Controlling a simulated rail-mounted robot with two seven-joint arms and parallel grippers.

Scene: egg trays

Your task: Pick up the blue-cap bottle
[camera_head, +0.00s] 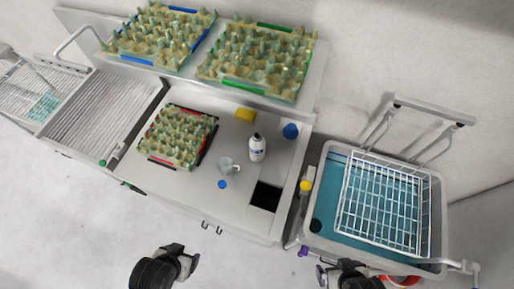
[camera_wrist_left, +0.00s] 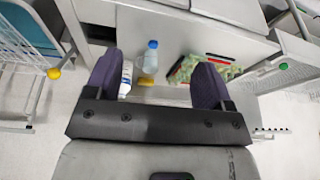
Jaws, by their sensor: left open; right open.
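A small clear bottle (camera_head: 227,166) with a round blue cap (camera_head: 222,184) is on the grey worktop, right of the red-edged egg tray. Its cap is toward the front edge; it appears to lie down, though I cannot be sure. In the left wrist view the clear bottle (camera_wrist_left: 150,63) shows between the fingers, at a distance. My left gripper (camera_head: 180,260) is open and empty, in front of the worktop and well short of the bottle. It also shows in the left wrist view (camera_wrist_left: 155,80). My right gripper (camera_head: 336,271) is open, low in front of the basin cart.
A white bottle (camera_head: 257,149) stands right of the clear bottle. A yellow sponge (camera_head: 245,115) and a blue item (camera_head: 290,131) are behind. The egg tray (camera_head: 152,158) is left, a dark opening (camera_head: 266,196) right. A basin cart (camera_head: 436,215) with a wire rack stands at right.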

